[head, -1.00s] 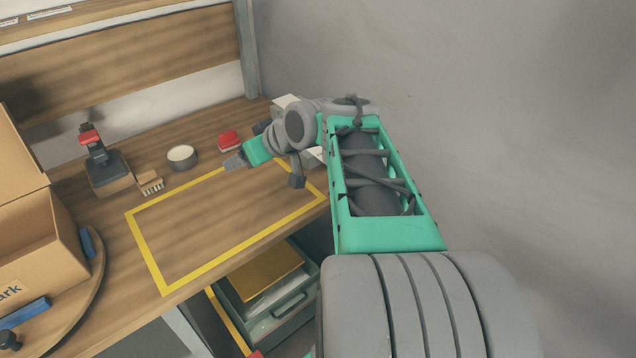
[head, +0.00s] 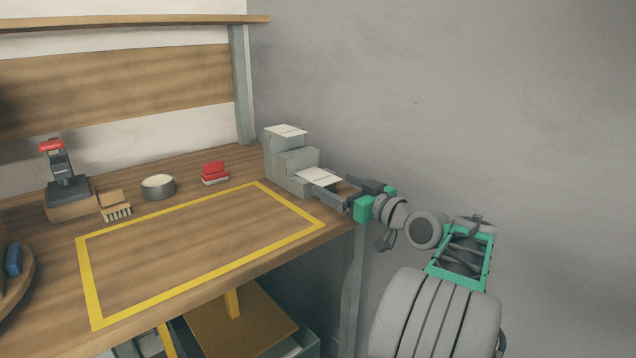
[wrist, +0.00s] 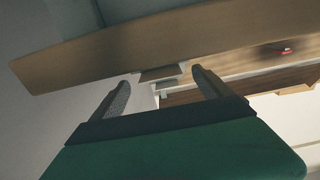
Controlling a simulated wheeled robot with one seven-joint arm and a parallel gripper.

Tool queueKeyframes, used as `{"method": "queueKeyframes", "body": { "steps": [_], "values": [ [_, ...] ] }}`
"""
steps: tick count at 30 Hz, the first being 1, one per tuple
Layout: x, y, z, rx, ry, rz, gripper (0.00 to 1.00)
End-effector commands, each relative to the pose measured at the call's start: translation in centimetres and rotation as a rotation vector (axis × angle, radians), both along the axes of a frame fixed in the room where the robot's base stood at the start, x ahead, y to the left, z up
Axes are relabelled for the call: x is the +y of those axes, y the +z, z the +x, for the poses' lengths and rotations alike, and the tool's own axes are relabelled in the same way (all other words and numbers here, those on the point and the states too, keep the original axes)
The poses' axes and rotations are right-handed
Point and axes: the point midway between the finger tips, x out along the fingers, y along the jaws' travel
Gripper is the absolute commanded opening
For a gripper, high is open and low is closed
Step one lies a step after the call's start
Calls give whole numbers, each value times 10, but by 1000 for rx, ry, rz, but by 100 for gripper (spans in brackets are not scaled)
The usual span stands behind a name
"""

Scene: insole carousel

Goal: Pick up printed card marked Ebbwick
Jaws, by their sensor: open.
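Two white cards show in the head view on a grey stepped stand at the table's back right corner: an upper card (head: 286,131) on the top step and a lower card (head: 316,176) on a lower step. No print is readable, so I cannot tell which is marked Ebbwick. My gripper (head: 334,189) is open at the right of the stand, its fingers pointing left at the lower card's near edge. Whether they touch it is unclear. In the wrist view my gripper (wrist: 160,78) has its fingers apart, with a small dark flat shape beyond them, unclear what.
The grey stepped stand (head: 279,163) is close to the wall. A red-topped block (head: 214,172), round tin (head: 158,187), brush (head: 115,207) and red-topped tool (head: 62,180) stand along the back. The yellow-outlined area is empty. A yellow-lidded bin (head: 240,325) is below the table.

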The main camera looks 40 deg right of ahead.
Motion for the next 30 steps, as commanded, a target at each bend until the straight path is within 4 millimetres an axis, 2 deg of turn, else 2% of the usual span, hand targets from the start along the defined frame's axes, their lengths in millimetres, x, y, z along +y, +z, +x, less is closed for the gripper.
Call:
{"method": "queueKeyframes", "body": {
  "steps": [1,4,11,30],
  "values": [
    [2,-2,9,0,4,0,89],
    [1,-1,20,1,2,0,89],
    [1,0,21,1,-1,1,87],
    [1,0,21,1,0,1,35]
  ]
}}
